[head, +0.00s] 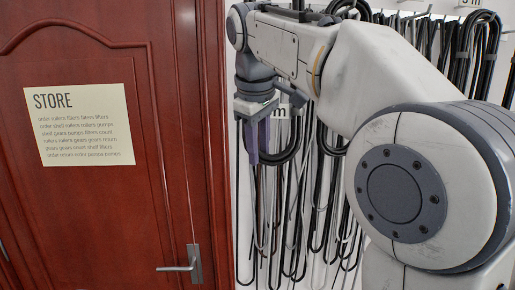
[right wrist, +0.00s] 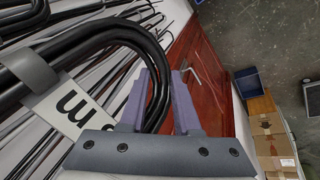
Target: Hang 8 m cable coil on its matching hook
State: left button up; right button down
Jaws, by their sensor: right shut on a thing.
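My right gripper (head: 259,140) is in front of the wall of cables, beside the door frame. In the right wrist view its two purple fingers (right wrist: 164,100) are shut on the bent top of a black cable coil (right wrist: 112,32). A grey band wraps the coil, and a white tag (right wrist: 72,107) showing an "m" hangs by it; its number is hidden. Hook labels (head: 470,3) show at the top right, cut off or partly hidden. My left gripper is not in view.
Several black cable coils (head: 483,40) hang on the wall at upper right. A red wooden door (head: 100,200) with a STORE sign (head: 80,124) and a lever handle (head: 180,267) stands at left. The right wrist view shows cardboard boxes (right wrist: 270,140) on a grey floor.

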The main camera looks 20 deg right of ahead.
jog(key=shift+w+d+f, duration=0.2)
jog(key=shift+w+f, duration=0.15)
jog(key=shift+w, duration=0.4)
jog(key=shift+w+d+f, duration=0.25)
jog(key=shift+w+f, duration=0.15)
jog(key=shift+w, duration=0.4)
jog(key=shift+w+d+f, duration=0.2)
jog(key=shift+w+f, duration=0.15)
jog(key=shift+w, duration=0.4)
jog(key=c, duration=0.5)
grip_release()
jog(key=shift+c, duration=0.2)
jog(key=shift+f, duration=0.1)
